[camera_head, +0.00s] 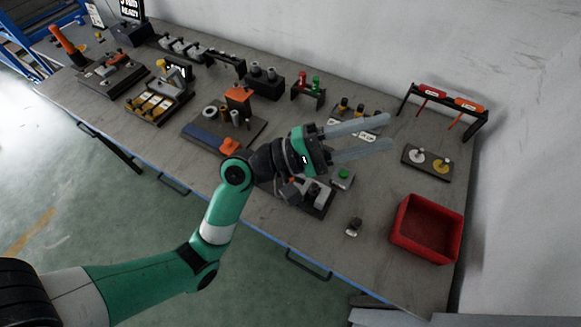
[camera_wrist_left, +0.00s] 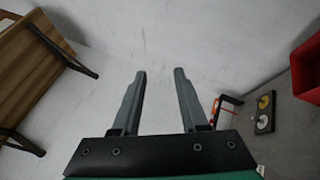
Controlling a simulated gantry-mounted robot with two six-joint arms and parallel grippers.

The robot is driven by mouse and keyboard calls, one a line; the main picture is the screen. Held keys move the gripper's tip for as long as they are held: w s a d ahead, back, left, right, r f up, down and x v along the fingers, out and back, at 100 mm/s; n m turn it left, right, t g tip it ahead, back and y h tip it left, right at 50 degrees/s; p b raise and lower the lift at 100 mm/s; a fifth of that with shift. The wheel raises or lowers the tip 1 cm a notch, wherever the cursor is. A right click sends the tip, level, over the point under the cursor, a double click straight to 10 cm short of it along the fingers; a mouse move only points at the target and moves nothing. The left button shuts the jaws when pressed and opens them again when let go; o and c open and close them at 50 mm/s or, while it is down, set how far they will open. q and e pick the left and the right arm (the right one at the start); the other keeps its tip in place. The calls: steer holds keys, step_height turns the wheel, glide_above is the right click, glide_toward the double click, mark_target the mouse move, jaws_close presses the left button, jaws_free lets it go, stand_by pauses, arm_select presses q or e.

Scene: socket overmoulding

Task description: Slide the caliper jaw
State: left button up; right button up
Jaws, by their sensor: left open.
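My left gripper (camera_head: 388,131) reaches in from the left over the right half of the workbench. Its two long grey fingers are apart with nothing between them. In the left wrist view the open fingers (camera_wrist_left: 160,74) point towards the pale wall. I cannot pick out the caliper or its jaw with certainty. A dark fixture with grey metal parts (camera_head: 318,197) sits below my gripper and is partly hidden by it. A small block with a green button (camera_head: 343,177) is beside that fixture. My right gripper is not in view.
A red bin (camera_head: 428,230) stands at the right end of the bench. A black rack with red and orange tools (camera_head: 443,103) and a board with two discs (camera_head: 428,161) are near the wall. Several fixtures fill the left. The bench is bare around the small dark part (camera_head: 354,226).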

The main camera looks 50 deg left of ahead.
arm_select(q)
steer(key=s+a+f+n+t+y, duration=0.1)
steer(key=s+a+f+n+y, duration=0.2)
steer(key=a+f+n, duration=0.4)
steer(key=s+a+f+n+y, duration=0.25)
steer(key=f+n, duration=0.25)
steer(key=f, duration=0.5)
steer(key=n+g+y, duration=0.1)
steer(key=n+y, duration=0.6)
steer(key=n, duration=0.2)
glide_toward(290, 178)
steer(key=shift+s+f+p, duration=0.15)
steer(key=shift+s+p, duration=0.1)
steer(key=shift+s, duration=0.25)
steer(key=shift+s+f+p, duration=0.2)
steer(key=shift+s, duration=0.25)
steer(key=shift+w+a+r, duration=0.1)
steer(key=shift+w+a, duration=0.1)
steer(key=shift+w, duration=0.05)
steer(key=w+b, duration=0.1)
steer(key=w, duration=1)
steer(key=shift+w+d, duration=0.1)
steer(key=shift+w, duration=0.15)
steer(key=shift+c, duration=0.2)
jaws_close()
